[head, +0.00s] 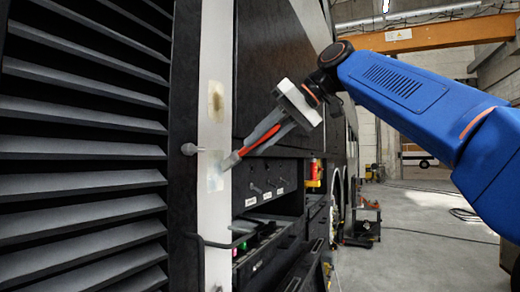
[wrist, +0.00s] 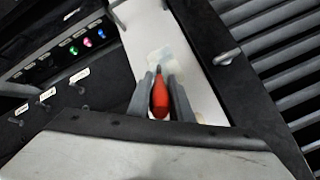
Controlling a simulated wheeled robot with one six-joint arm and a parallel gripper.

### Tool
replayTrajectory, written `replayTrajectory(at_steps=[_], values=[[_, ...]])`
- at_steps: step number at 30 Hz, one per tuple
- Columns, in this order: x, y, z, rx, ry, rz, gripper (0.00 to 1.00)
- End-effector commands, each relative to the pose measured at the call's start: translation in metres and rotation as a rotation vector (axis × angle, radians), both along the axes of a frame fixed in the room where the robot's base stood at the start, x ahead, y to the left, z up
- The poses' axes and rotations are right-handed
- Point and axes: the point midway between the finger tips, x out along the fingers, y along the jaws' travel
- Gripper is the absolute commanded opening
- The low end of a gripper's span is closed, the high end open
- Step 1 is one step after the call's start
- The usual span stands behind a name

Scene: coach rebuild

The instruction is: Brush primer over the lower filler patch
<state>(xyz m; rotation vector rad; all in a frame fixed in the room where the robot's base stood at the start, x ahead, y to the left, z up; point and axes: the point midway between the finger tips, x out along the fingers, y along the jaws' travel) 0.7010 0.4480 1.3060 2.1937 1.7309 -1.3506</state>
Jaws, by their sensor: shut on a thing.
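My gripper (head: 256,138) is shut on a brush with a red handle (head: 265,140). The brush slants down and to the left, with its tip at or very near the lower filler patch (head: 214,172) on the white vertical strip; contact is not certain. The lower patch looks pale, with greyish-blue and cream areas. The upper filler patch (head: 215,101) is tan with a darker middle. In the wrist view the red handle (wrist: 159,99) lies between the two grey fingers, pointing at the pale lower patch (wrist: 166,58); the bristles are mostly hidden.
A round-headed knob (head: 189,149) sticks out just left of the strip, beside the lower patch. Dark louvres (head: 80,150) fill the left. An open tool drawer (head: 262,235) juts out below right. Open floor (head: 400,250) lies to the right.

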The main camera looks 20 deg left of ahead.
Motion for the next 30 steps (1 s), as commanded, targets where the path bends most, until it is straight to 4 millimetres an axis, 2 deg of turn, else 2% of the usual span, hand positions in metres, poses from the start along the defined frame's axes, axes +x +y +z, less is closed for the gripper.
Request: replayTrajectory(at_steps=[11, 25, 30], values=[[0.001, 0.001, 0.015, 0.001, -0.001, 0.000, 0.00], [0.002, 0.003, 0.044, 0.003, -0.001, 0.002, 0.00], [0.001, 0.002, 0.048, 0.001, -0.001, 0.000, 0.00]])
